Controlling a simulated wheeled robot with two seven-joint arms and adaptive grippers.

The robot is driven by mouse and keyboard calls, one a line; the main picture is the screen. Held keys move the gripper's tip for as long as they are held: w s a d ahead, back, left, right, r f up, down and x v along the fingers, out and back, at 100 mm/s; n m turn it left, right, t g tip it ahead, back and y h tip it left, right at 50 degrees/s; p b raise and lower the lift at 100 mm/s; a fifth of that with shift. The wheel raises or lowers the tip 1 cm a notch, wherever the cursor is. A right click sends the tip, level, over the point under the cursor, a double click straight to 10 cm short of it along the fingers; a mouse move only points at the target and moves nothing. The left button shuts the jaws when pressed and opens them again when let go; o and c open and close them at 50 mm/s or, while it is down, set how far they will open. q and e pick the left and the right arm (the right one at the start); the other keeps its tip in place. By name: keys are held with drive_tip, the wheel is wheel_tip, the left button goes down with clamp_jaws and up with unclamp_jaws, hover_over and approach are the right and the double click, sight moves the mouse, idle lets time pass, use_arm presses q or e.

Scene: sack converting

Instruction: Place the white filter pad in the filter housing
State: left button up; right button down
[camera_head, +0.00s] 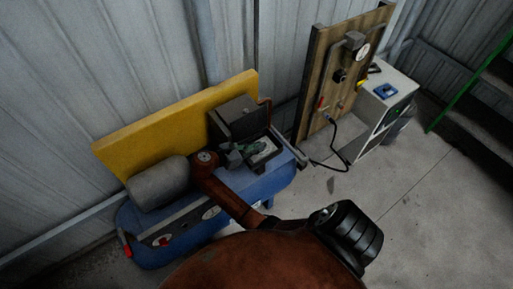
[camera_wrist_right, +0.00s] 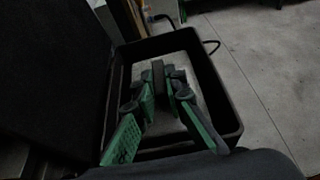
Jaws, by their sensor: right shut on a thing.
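The filter housing (camera_head: 278,143) is a dark rectangular box on the blue compressor, its dark lid (camera_head: 239,117) raised behind it. In the right wrist view its black rim (camera_wrist_right: 229,105) frames a light interior. My right gripper (camera_head: 254,149) is over the opening, its green-padded fingers converging in the right wrist view (camera_wrist_right: 164,84). It is shut on a dark upright piece, apparently a grip on the white filter pad (camera_wrist_right: 163,123). The pale pad lies within the rim outline; whether it is fully seated I cannot tell. My left gripper is not in view.
A grey cylinder (camera_head: 158,184) sits on the left of the blue compressor (camera_head: 165,243). A yellow panel (camera_head: 170,120) stands behind. A wooden board (camera_head: 325,75) with a gauge and a white cabinet (camera_head: 390,95) stand right. A black cable runs between. The right floor is mostly clear.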

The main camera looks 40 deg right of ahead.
drive_tip(key=c, duration=2)
unclamp_jaws()
drive_tip(key=shift+f, duration=0.1)
drive_tip(key=shift+a+r, duration=0.1)
drive_tip(key=shift+r, duration=0.1)
drive_tip(key=p+v, duration=0.1)
drive_tip(key=v, duration=1)
drive_tip(key=shift+a+r, duration=0.15)
drive_tip(key=shift+a, duration=0.2)
